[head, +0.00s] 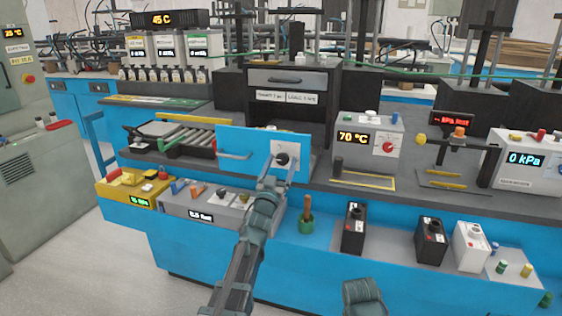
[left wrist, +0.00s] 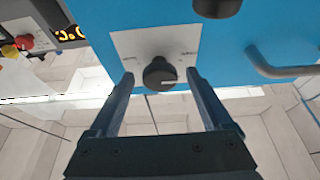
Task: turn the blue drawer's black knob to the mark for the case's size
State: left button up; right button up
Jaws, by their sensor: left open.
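The blue drawer (head: 248,139) has a bar handle and a pale plate (head: 301,146) on its front. Its black knob (head: 282,158) sits on the plate and shows close up in the left wrist view (left wrist: 158,70). A light line on the knob's face points to the right in that view. Small print on the plate, either side of the knob, is too blurred to read. My left gripper (head: 277,176) is open, one finger on each side of the knob; I cannot tell whether they touch it. Only part of my right arm shows, at the bottom edge; its fingers are unseen.
Black cases (head: 353,229) and a white case (head: 471,246) stand on the lower blue shelf. A grey box reading 70 °C (head: 367,142) stands right of the drawer. A two-part label (head: 287,97) is above it.

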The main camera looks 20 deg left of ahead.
pick_arm(q)
grip_shut()
dwell(0.5)
jog(key=shift+m, duration=0.3)
jog(key=m+h, duration=0.1)
jog(key=m, duration=0.1)
jog(key=m+h, duration=0.1)
jog(key=shift+w+a+r+m, duration=0.1)
jog(key=shift+a+m, duration=0.05)
jog(key=shift+m, duration=0.25)
jog(key=m+g+h+p, duration=0.1)
jog(key=m+h, duration=0.1)
jog(key=m, duration=0.1)
jog(key=shift+r+m, duration=0.1)
jog(key=shift+m, duration=0.3)
jog(key=m+h+p, duration=0.1)
jog(key=m, duration=0.1)
jog(key=m+g+h+p, duration=0.1)
jog(key=m, duration=0.2)
jog(key=shift+a+r+g, duration=0.1)
jog(key=shift+g, duration=0.2)
jog(key=shift+m+g+h+p, duration=0.35)
jog(key=shift+m+p, duration=0.35)
jog(key=shift+m, duration=0.7)
